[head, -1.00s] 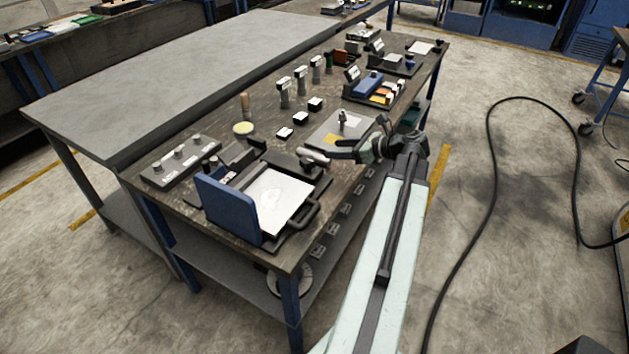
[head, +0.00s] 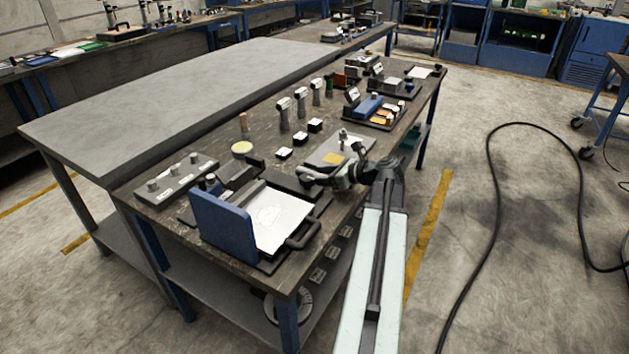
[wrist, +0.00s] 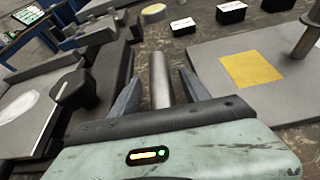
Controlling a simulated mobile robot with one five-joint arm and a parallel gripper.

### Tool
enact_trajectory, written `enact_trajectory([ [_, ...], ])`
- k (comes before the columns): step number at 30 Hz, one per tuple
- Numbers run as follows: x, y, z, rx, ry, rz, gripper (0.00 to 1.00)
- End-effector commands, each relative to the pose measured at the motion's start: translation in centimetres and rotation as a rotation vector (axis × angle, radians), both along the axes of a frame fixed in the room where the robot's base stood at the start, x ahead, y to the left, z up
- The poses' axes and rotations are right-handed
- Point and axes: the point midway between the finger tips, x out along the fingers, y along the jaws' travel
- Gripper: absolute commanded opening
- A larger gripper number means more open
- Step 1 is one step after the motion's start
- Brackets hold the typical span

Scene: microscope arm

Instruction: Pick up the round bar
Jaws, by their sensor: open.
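The round bar (wrist: 159,82) is a smooth grey cylinder in the middle of the wrist view, between the two fingers of my gripper (wrist: 160,90). The fingers are open, one on each side of it, with a gap on both sides. Its near end is hidden behind my gripper body. In the head view my gripper (head: 312,177) is low over the workbench (head: 215,164), beside the tray with the blue panel. The bar is not clear in that view.
The blue-panelled tray with a white sheet (head: 275,218) is left of my gripper. A grey plate with a yellow square (head: 333,158) and a post is close behind it. Small black-and-white blocks (head: 284,153) and several upright tools stand farther back.

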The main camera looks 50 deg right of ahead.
Motion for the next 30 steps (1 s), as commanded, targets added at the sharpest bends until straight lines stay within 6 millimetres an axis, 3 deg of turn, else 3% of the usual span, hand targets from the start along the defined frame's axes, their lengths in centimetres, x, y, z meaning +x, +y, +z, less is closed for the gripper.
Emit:
enact_trajectory([
  [5, 0.11, 0.01, 0.01, 0.000, 0.000, -0.001, 0.54],
  [11, 0.07, -0.01, 0.02, 0.001, 0.000, -0.001, 0.04],
  [12, 0.06, -0.02, 0.02, 0.001, 0.000, -0.001, 0.00],
  [30, -0.03, -0.10, 0.02, 0.000, 0.000, -0.002, 0.00],
])
